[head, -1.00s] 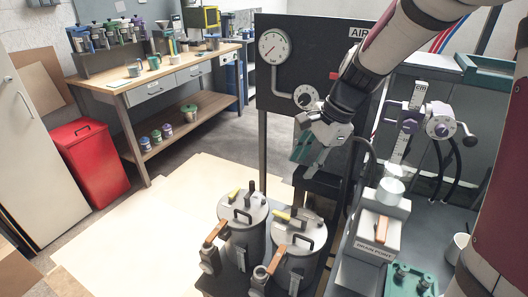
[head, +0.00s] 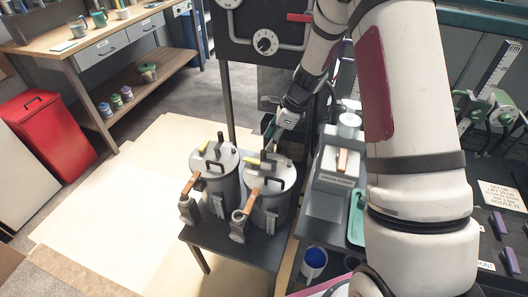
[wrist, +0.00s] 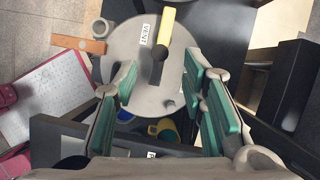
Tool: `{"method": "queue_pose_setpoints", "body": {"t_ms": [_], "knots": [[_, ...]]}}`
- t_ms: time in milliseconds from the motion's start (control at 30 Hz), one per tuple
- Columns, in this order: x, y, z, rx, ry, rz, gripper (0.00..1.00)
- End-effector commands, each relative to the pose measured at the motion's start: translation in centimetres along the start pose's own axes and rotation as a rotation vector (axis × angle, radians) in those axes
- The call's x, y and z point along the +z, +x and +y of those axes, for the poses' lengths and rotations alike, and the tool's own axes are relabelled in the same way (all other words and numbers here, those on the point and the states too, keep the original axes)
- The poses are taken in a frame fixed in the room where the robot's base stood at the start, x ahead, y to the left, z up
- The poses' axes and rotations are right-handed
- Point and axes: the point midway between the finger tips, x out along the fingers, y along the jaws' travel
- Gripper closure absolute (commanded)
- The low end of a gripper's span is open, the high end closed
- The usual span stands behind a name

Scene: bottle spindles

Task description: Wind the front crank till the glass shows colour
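Two grey metal pots stand side by side, a left one (head: 219,176) and a right one (head: 268,190). Each has a lid with a black handle and a yellow grip, and an orange-brown crank handle on its front side, left (head: 190,183) and right (head: 246,204). I cannot make out any glass or its colour. My gripper (head: 270,134) is just behind the right pot's lid. In the wrist view my gripper (wrist: 170,76) is open with green pads apart over a lid (wrist: 125,45), with a yellow grip (wrist: 165,26) beside a VENT label. An orange-brown handle (wrist: 80,44) lies to the left.
A grey unit with a label (head: 336,182) stands right of the pots. A dark panel with a dial (head: 265,42) rises behind. A blue-lined can (head: 314,262) is low at the right. Pale floor sheets (head: 130,215) lie clear at the left.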

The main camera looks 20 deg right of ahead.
Motion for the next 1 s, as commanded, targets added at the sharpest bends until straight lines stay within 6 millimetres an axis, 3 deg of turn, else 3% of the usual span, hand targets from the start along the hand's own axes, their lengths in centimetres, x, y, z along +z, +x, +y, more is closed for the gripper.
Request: {"method": "queue_pose_setpoints", "body": {"t_ms": [200,400,800,1000], "knots": [[-0.1,4.1,0.1,0.003,0.0,0.001,0.62],[0.0,6.3,0.0,0.0,-0.001,0.0,0.62],[0.0,7.0,0.0,-0.001,-0.002,0.0,0.62],[0.0,7.0,0.0,-0.001,-0.002,0.0,1.0]]}}
